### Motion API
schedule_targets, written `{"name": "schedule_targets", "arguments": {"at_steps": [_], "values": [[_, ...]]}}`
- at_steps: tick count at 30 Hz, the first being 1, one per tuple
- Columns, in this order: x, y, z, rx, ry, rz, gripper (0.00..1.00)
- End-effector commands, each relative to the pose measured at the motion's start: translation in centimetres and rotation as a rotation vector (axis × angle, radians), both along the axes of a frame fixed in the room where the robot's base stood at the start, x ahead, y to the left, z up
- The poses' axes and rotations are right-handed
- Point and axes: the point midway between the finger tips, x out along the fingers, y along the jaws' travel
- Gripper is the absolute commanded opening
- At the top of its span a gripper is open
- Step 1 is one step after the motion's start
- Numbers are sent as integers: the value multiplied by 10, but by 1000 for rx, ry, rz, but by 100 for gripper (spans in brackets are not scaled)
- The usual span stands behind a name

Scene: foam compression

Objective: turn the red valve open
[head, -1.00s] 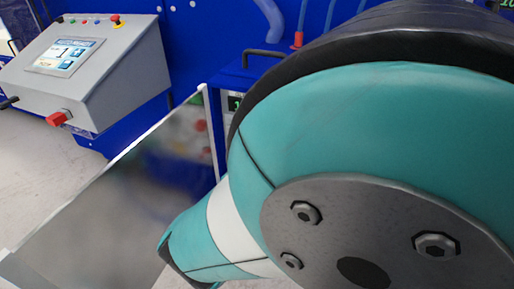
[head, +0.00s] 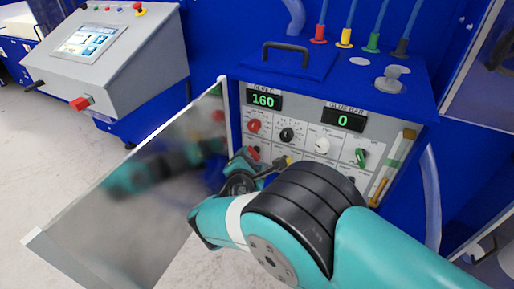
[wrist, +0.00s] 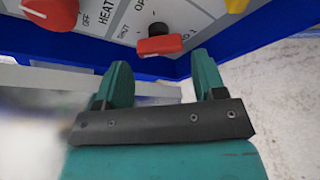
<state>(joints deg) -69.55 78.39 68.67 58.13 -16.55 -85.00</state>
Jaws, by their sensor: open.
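The red valve is a small red bar handle (wrist: 160,45) on the lower edge of the control panel in the wrist view. It lies roughly crosswise, just ahead of the gap between my fingers. In the head view a small red handle (head: 253,152) shows low on the panel's left side, just above my gripper. My gripper (wrist: 161,68) is open and empty, with its two teal fingers pointing at the panel on either side of the handle's line. The fingers appear short of the handle. My arm hides part of the lower panel in the head view.
A larger red knob (wrist: 50,12) sits left of the handle, and a yellow handle (wrist: 236,5) to its right. A reflective door (head: 130,185) stands open left of the panel. A grey console (head: 125,50) is farther left.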

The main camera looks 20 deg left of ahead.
Motion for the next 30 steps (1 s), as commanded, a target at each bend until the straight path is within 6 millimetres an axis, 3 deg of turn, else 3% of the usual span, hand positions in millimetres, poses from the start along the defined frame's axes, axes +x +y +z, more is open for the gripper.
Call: {"name": "schedule_targets", "arguments": {"at_steps": [7,18,23,30], "values": [[27,6,-8,2,1,-1,64],[32,7,-10,0,1,0,64],[32,7,-9,0,1,0,29],[32,7,-10,11,0,1,29]]}}
